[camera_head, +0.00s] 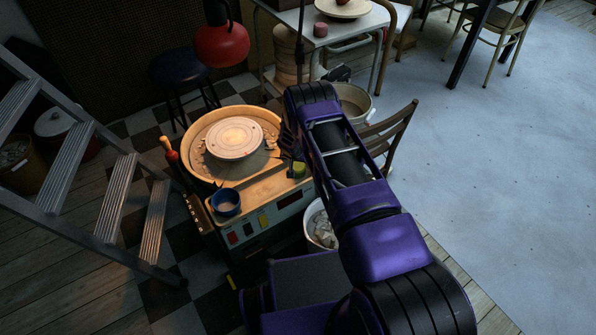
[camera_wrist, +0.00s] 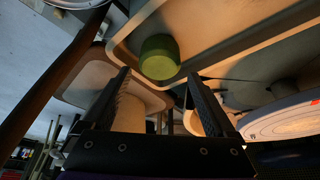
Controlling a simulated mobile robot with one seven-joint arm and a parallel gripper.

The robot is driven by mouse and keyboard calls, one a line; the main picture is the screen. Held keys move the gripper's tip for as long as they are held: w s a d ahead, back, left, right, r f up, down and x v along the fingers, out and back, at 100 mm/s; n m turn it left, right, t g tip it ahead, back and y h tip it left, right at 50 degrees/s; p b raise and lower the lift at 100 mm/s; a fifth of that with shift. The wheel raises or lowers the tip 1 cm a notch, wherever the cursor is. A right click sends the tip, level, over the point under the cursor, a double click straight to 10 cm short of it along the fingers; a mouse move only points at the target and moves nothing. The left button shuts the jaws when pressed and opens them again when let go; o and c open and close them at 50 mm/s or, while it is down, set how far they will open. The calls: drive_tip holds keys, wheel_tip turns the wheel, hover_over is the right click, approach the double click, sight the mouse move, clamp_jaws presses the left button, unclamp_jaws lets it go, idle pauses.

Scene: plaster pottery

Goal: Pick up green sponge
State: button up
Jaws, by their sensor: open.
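The green sponge (camera_wrist: 159,57) is a small round block on the pale deck of the pottery wheel, close to a raised edge. In the head view the sponge (camera_head: 298,170) shows as a small green patch at the right of the wheel's deck, just below my gripper (camera_head: 290,142). In the wrist view my gripper (camera_wrist: 159,78) is open, with its two dark fingers apart and nothing between the tips. The sponge appears beyond the fingertips, roughly centred between them. I see no contact.
The pottery wheel (camera_head: 237,139) has a round wheel head, with a blue cup (camera_head: 226,202) at its front. A bucket (camera_head: 321,229) stands right of it, and a wooden chair (camera_head: 392,134) stands behind my arm. A red lamp (camera_head: 221,44) hangs above; a ladder (camera_head: 115,198) is left.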

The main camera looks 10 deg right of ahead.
sight(298, 166)
drive_tip(key=b+x, duration=0.1)
drive_tip(key=x, duration=0.4)
drive_tip(key=shift+s+f+b, duration=0.1)
drive_tip(key=shift+b, duration=0.3)
drive_tip(key=c, duration=1.1)
wheel_tip(298, 166, up, 10)
drive_tip(key=shift+r+p, duration=0.1)
drive_tip(key=shift+p, duration=1)
drive_tip(key=o, duration=0.7)
drive_tip(key=c, duration=0.6)
